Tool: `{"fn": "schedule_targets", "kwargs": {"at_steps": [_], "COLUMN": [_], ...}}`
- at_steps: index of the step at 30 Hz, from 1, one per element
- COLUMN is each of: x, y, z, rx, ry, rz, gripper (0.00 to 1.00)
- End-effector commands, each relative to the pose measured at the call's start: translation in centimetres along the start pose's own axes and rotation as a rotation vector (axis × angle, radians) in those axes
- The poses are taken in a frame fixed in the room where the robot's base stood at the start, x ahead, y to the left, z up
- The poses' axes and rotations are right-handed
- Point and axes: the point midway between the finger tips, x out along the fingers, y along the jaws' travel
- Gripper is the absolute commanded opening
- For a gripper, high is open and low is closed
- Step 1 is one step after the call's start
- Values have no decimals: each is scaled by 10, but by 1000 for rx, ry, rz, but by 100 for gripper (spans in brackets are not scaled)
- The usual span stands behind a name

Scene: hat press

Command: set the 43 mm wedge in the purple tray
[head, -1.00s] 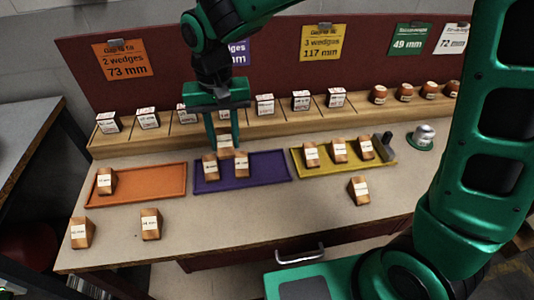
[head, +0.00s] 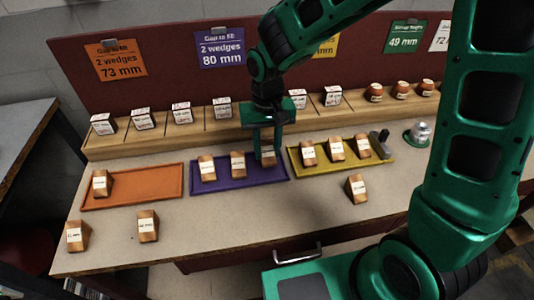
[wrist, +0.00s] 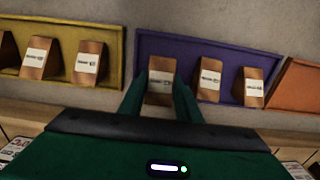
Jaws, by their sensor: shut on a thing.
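My gripper (head: 268,153) is shut on a wooden wedge (head: 268,159) at the right end of the purple tray (head: 240,184). In the wrist view the held wedge (wrist: 160,88) sits between my two fingers, its white label facing the camera. Its label is too blurred to read, so I cannot confirm it is the 43 mm one. I cannot tell whether its base touches the tray floor. Two other wedges, the left one (head: 207,169) and the middle one (head: 238,164), stand upright in the purple tray, apart from the held one.
The yellow tray (head: 330,172) with three wedges lies close on the right. The orange tray (head: 140,198) holds one wedge. Loose wedges (head: 148,226), (head: 74,236) and (head: 357,188) stand on the table front. A wooden shelf (head: 160,142) with boxes runs behind.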

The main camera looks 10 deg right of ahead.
Motion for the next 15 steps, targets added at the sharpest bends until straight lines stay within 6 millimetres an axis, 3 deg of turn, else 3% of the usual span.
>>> {"fn": "schedule_targets", "kwargs": {"at_steps": [6, 15], "x": [24, 25], "y": [-1, -1], "z": [1, 0], "rx": [-1, -1], "ry": [-1, 0], "rz": [0, 0], "gripper": [8, 8]}}
